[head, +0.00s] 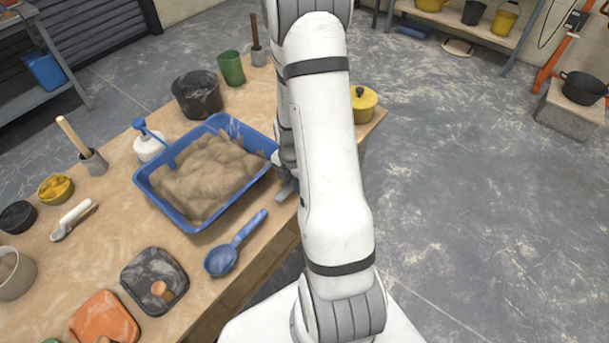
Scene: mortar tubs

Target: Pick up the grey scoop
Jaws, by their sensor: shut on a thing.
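My gripper (287,172) is at the right edge of the blue tub, mostly hidden behind my white arm. It is shut on a grey thing (288,191), apparently the grey scoop. Only a small part of that thing shows, so its full shape and whether it touches the table cannot be told. A blue scoop (222,260) lies on the table in front of the tub. A white scoop (73,220) lies farther left.
The blue tub (143,186) holds sandy mortar. A black tray (143,267) and orange tray (103,318) lie at the front. A yellow pot (363,103) stands right of my arm.

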